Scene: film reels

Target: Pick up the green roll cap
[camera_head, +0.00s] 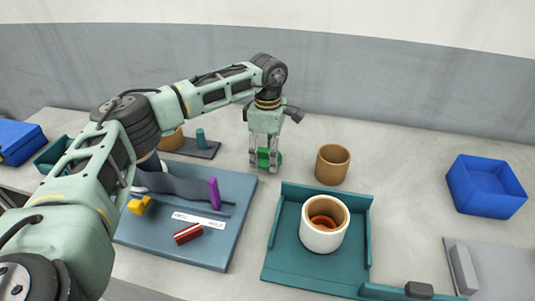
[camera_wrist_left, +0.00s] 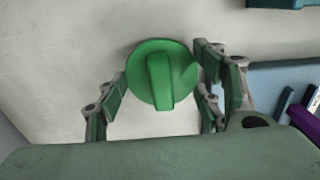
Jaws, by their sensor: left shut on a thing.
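The green roll cap (camera_head: 277,160) is at the back middle of the table, partly hidden by my left gripper's fingers. My left gripper (camera_head: 264,165) points down and is shut on the cap. In the left wrist view the cap (camera_wrist_left: 158,72) is a round green disc with a raised bar across it, between the fingers of the left gripper (camera_wrist_left: 163,80). I cannot tell whether the cap touches the table. My right gripper is not in view.
A tan roll (camera_head: 333,164) stands to the right of the gripper. In front, a teal tray (camera_head: 290,248) holds a white roll (camera_head: 322,240). A blue-grey mat (camera_head: 215,252) with small items lies to the left. A blue box (camera_head: 487,187) is at the right.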

